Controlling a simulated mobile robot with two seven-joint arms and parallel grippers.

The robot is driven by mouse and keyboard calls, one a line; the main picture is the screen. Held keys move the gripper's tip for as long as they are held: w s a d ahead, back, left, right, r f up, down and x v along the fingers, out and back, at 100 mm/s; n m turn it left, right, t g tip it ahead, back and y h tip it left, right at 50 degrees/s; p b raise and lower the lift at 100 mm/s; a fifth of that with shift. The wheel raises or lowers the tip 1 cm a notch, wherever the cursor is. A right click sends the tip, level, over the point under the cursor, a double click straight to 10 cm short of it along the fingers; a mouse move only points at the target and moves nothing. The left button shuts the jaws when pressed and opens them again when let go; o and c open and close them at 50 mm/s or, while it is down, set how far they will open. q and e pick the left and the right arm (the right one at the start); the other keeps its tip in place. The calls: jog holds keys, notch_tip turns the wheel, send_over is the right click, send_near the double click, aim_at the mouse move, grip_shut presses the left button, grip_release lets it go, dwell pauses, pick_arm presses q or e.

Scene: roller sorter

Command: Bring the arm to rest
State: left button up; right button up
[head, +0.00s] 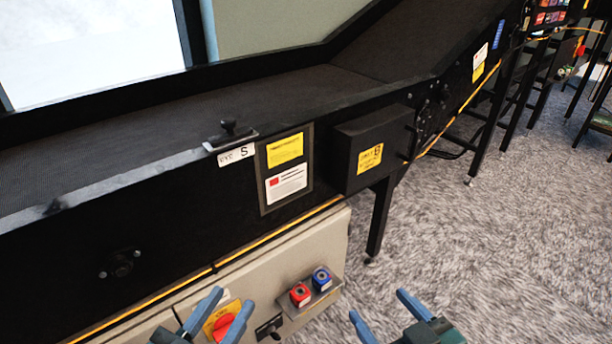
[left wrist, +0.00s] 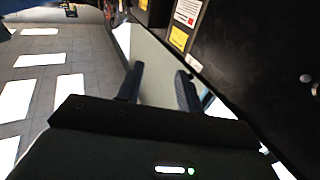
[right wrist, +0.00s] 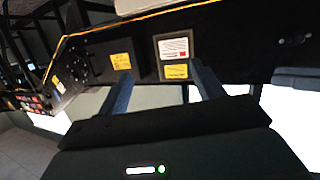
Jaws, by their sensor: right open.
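My left gripper (head: 234,299) is at the bottom of the head view, in front of the pale control panel, with blue fingers apart and nothing between them. Its fingers also stand apart in the left wrist view (left wrist: 158,72). My right gripper (head: 377,303) is further right, over the carpet, with fingers spread and empty. In the right wrist view (right wrist: 162,72) its fingers are well apart, with the labelled black side beyond them. Neither gripper visibly touches anything, though the left one overlaps a red knob on a yellow plate (head: 222,316) in the head view.
The black conveyor (head: 260,104) runs across and rises to the right. A black box (head: 372,150) juts from its side. A red button (head: 300,294) and a blue button (head: 321,279) sit on the pale panel (head: 265,277). Grey carpet (head: 500,240) is free at right.

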pick_arm(q)
jog(key=s+a+r+n+g+y+p, duration=0.2)
jog(key=r+g+p, duration=0.4)
jog(key=p, duration=2.7)
notch_tip(320, 180, up, 3)
jog(key=shift+a+f+g+y+p, duration=0.1)
jog(key=shift+a+g+y+p, duration=0.25)
jog(key=shift+a+y, duration=0.65)
pick_arm(e)
jog(key=s+d+r+m+g+h, duration=0.1)
jog(key=s+r, duration=0.1)
jog(key=r, duration=0.4)
jog(key=s+d+r+m+g+h, duration=0.1)
jog(key=s+r+g, duration=0.1)
jog(key=r, duration=0.5)
jog(key=shift+d+g, duration=0.15)
jog(key=shift+g, duration=0.15)
pick_arm(q)
jog(key=shift+d, duration=0.15)
